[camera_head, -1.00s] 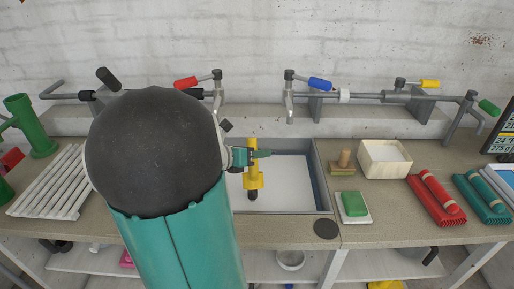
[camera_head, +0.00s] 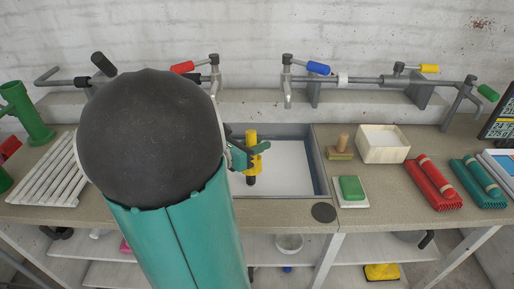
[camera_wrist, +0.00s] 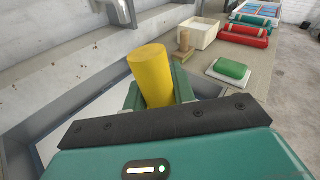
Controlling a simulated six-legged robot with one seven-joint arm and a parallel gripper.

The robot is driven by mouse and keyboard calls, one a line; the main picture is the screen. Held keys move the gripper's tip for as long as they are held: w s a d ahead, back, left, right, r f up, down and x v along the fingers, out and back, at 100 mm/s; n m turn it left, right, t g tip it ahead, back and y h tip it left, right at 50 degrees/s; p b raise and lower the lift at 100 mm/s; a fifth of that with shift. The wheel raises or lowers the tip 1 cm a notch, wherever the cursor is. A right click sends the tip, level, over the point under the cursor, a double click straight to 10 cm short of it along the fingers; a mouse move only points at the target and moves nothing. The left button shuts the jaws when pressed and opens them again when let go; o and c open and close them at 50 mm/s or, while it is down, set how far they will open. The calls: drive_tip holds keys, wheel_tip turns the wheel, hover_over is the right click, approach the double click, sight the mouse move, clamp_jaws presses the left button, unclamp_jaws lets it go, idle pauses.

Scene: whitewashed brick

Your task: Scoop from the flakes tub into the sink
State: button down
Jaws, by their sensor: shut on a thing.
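My gripper (camera_head: 248,156) is shut on a yellow-handled tool (camera_head: 251,138) with a dark lower end. It holds the tool nearly upright over the left part of the sink (camera_head: 322,172), a grey-walled basin with a white floor. I cannot tell whether the tool's lower end touches the floor or holds anything. In the wrist view the yellow handle (camera_wrist: 150,66) stands up between the green fingers, hiding its lower end. A cream box-shaped tub (camera_head: 383,155) stands on the counter right of the sink; I cannot make out flakes in it.
Right of the sink are a wooden-handled brush (camera_head: 341,148), a green block (camera_head: 351,187) on a white dish, and red (camera_head: 432,184) and teal (camera_head: 480,183) rolls. A dark disc (camera_head: 323,212) lies at the front. Taps and pipes (camera_head: 290,80) run behind. A white slatted rack (camera_head: 45,172) lies left.

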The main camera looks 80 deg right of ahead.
sight(249, 138)
drive_tip(key=shift+r, duration=1.75)
